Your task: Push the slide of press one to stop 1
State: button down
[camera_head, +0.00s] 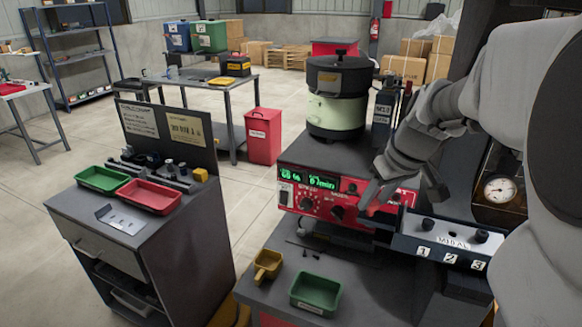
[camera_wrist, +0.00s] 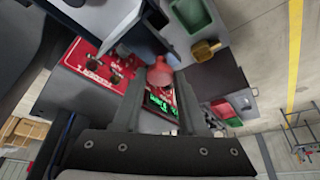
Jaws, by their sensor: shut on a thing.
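A dark box with a pale front plate (camera_head: 446,251) marked 1, 2 and 3 stands right of the red control unit in the head view. Two black knobs sit on its top. My gripper (camera_head: 380,200) is at the left end of this box, pointing down. In the wrist view my gripper (camera_wrist: 160,80) is shut on a rounded red knob (camera_wrist: 160,72), which lies between the fingertips beside the dark box (camera_wrist: 120,22). The knob's lower part and its link to the box are hidden. I cannot tell where the slide stands against the numbers.
The red control unit (camera_head: 322,190) with a green display carries a pale green bowl feeder (camera_head: 337,112) close behind my gripper. A green tray (camera_head: 316,293) and a yellow scoop (camera_head: 267,265) lie in front. A dark gauge housing (camera_head: 497,212) stands at right.

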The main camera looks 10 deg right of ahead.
aim_at(388, 216)
jog(key=shift+s+d+b, duration=0.25)
jog(key=shift+s+d, duration=0.45)
jog(key=shift+d, duration=0.2)
jog(key=shift+s+d+b, duration=0.2)
jog(key=shift+s+d, duration=0.45)
jog(key=shift+d, duration=0.25)
jog(key=shift+c, duration=2.3)
grip_release()
